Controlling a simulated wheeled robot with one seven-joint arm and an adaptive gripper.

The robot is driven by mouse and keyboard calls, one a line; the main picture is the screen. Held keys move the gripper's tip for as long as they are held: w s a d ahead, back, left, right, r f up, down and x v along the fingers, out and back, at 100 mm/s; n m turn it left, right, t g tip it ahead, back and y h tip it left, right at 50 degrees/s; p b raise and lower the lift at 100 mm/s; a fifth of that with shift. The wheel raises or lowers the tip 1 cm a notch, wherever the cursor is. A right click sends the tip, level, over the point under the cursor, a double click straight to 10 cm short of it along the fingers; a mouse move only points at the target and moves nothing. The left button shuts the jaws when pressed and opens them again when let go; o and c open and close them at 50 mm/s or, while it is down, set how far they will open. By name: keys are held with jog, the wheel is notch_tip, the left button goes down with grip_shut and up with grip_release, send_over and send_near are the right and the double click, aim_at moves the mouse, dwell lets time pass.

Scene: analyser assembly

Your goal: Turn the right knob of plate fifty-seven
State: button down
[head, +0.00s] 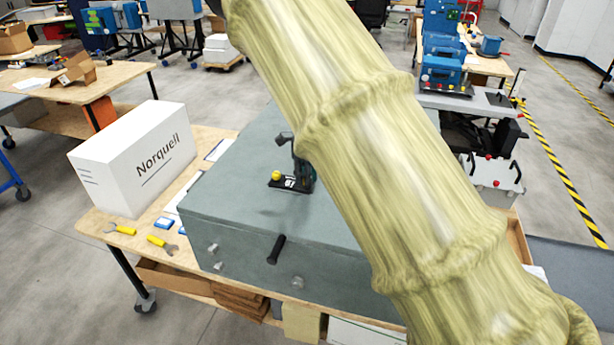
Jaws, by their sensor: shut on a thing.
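A small black plate (291,186) lies on the flat top of a large grey case (235,185). It carries a yellow round knob (277,176) at its left end and a small white marking too small to read. My dark gripper (303,178) points down at the plate's right end, partly covered by my thick yellowish arm. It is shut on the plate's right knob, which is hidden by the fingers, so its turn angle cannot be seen.
A black handle (276,249) and pale knobs (213,248) are on the case's front. A white Norquell box (135,160) and yellow-handled tools (162,242) are left of it on the wooden table. A grey box with a red button (494,183) stands right.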

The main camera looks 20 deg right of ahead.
jog(key=c, duration=1.3)
grip_release()
jog(key=shift+s+d+r, duration=0.1)
jog(key=shift+o, duration=0.2)
jog(key=shift+r, duration=0.1)
